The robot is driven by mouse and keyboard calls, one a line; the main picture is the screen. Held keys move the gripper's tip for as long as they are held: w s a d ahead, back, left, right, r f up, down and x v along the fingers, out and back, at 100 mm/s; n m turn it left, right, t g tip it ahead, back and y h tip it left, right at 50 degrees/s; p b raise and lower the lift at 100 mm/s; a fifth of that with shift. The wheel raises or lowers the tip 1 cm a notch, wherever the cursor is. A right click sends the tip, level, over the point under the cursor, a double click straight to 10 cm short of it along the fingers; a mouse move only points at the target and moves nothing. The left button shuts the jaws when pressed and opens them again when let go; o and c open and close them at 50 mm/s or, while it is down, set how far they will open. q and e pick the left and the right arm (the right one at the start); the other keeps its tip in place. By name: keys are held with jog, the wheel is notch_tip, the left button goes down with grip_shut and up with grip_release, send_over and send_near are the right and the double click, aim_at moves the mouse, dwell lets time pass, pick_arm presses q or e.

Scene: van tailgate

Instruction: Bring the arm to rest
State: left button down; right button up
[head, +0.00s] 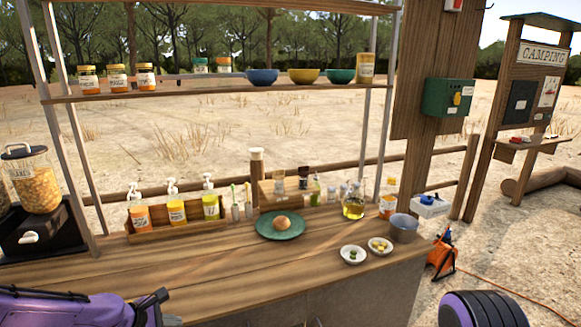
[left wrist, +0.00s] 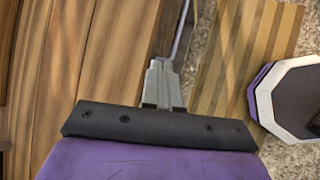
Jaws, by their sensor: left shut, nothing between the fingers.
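My left arm comes in at the lower left of the head view, purple with a black wrist. My left gripper (head: 171,320) is low over the near left edge of the wooden counter (head: 215,285). In the left wrist view my left gripper (left wrist: 163,88) shows its grey fingers together, with nothing between them. The fingers touch no object that I can see. My right gripper is not in view.
A green plate (head: 265,230) with a round bun (head: 283,223), two small white bowls (head: 353,255) and a grey pot (head: 404,228) stand on the counter. A wooden rack (head: 160,228) holds pump bottles. The counter's front left is clear.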

pick_arm(q)
jog(key=s+a+f+m+y+b, duration=0.1)
jog(key=s+f+m+y+b, duration=0.2)
jog(key=s+f+m+y, duration=0.8)
jog(key=s+f+m+g+h+b, duration=0.1)
jog(key=s+f, duration=0.5)
jog(key=s, duration=0.6)
jog(key=s+f+m+g+h+b, duration=0.1)
jog(key=s+f+m+g, duration=0.1)
jog(key=s+f, duration=0.4)
jog(key=s+m, duration=0.1)
jog(key=s, duration=0.4)
jog(key=shift+s+d+f+g+h, duration=0.3)
jog(key=shift+s+f+h, duration=0.1)
